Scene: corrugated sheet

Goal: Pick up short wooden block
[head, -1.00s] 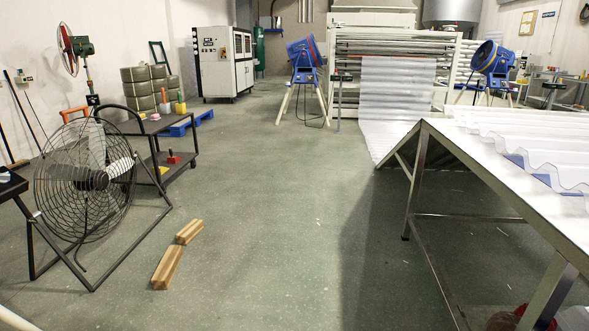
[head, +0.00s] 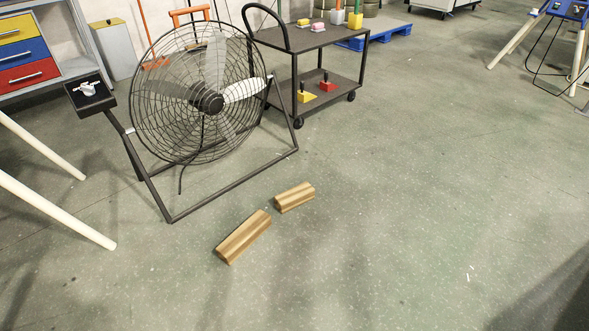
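The short wooden block (head: 295,197) lies on the green-grey floor, near the middle of the head view. A longer wooden block (head: 243,237) lies just below and left of it, with a small gap between the two. Both are light brown with darker stripes and lie at a slant. Neither of my grippers shows in the head view.
A large black floor fan (head: 207,103) on a tube frame stands close behind and left of the blocks. A dark two-shelf cart (head: 318,91) with coloured items stands behind it. White slanted legs (head: 60,213) stand at left. The floor (head: 430,180) right of the blocks is clear.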

